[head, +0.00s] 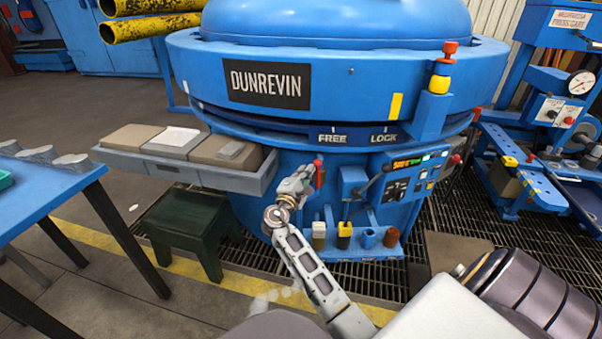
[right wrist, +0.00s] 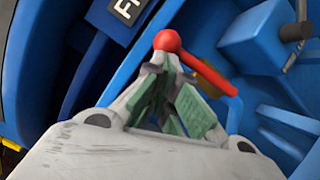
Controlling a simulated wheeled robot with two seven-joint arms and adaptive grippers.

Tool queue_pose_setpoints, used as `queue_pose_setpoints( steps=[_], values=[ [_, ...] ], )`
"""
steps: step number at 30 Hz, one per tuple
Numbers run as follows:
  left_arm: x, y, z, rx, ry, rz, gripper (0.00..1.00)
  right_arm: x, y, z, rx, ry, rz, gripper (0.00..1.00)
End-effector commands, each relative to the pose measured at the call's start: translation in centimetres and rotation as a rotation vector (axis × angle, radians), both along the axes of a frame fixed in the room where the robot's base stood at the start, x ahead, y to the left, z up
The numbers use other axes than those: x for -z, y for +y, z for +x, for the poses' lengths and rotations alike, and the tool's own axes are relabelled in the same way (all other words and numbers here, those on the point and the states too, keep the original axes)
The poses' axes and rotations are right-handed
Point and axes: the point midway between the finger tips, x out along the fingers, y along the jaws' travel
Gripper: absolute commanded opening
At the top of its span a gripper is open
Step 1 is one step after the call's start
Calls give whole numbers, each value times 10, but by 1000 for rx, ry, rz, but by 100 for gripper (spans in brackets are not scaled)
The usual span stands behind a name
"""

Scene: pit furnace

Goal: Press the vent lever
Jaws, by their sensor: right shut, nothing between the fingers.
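A red lever with a round knob (head: 318,163) stands on the front of the blue furnace (head: 335,105), below the FREE mark. No label naming it as the vent lever is readable. In the right wrist view its red knob (right wrist: 167,40) shows just beyond the fingertips, and its red arm (right wrist: 212,78) slopes down to the right behind them. My right gripper (head: 307,172) is shut and empty, close beside the lever; the right wrist view shows its fingertips (right wrist: 160,62) at the knob. I cannot tell whether they touch. My left gripper is out of view.
Right of the lever are a blue box (head: 353,181) with a slanted handle and a lit control panel (head: 412,175). A grey tray of blocks (head: 195,172) juts out at left, above a dark green stool (head: 190,225). A blue table (head: 40,195) stands far left.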

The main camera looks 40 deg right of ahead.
Motion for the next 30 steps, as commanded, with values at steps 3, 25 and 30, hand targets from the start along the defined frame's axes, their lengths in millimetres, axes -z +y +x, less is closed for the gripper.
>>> queue_pose_setpoints(
  steps=[3,25,30],
  values=[
    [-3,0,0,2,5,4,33,-2,-4,-3,2,-24,28,0],
    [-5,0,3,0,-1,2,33,-1,-6,-3,1,-40,45,0],
    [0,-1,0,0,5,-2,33,1,-8,-1,1,-40,45,0]
  ],
)
